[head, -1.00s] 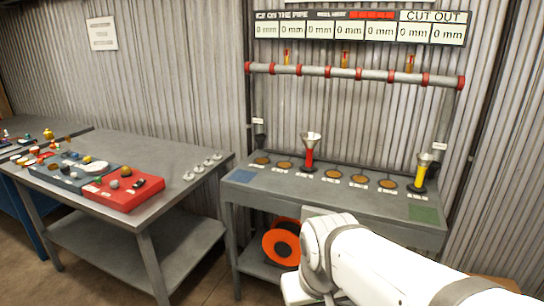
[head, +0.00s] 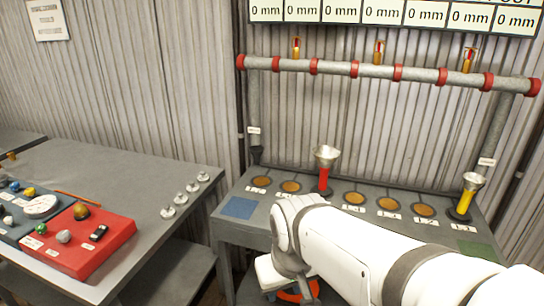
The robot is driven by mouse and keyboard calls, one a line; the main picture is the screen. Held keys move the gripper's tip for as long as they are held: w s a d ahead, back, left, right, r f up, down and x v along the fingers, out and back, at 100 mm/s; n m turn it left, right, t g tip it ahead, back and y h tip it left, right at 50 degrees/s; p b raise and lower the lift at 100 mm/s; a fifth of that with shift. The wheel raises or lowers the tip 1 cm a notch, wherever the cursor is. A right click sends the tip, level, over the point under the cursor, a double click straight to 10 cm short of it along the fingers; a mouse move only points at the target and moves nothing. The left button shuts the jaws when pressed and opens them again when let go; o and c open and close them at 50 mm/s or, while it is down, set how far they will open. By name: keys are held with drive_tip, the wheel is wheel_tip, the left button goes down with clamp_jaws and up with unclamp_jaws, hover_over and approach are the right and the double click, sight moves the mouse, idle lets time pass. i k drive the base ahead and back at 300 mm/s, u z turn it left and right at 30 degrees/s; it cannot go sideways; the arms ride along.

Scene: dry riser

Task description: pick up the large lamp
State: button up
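Two funnel-topped things that look like lamps stand on the grey bench (head: 225,228). I cannot tell for certain which one is called the large lamp. My white arm reaches in from the lower right, in front of the bench. No gripper fingers show at its end, and nothing held can be seen.
A pipe (head: 340,68) with red collars runs above the bench, under a row of 0 mm displays (head: 383,12). Several brown discs (head: 355,198) lie along the bench. A left table (head: 130,170) holds a red tray (head: 118,240) and several silver knobs (head: 180,198).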

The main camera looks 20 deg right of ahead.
sight(325, 155)
drive_tip(key=z, duration=0.55)
drive_tip(key=i, duration=0.9)
drive_tip(key=z, duration=0.7)
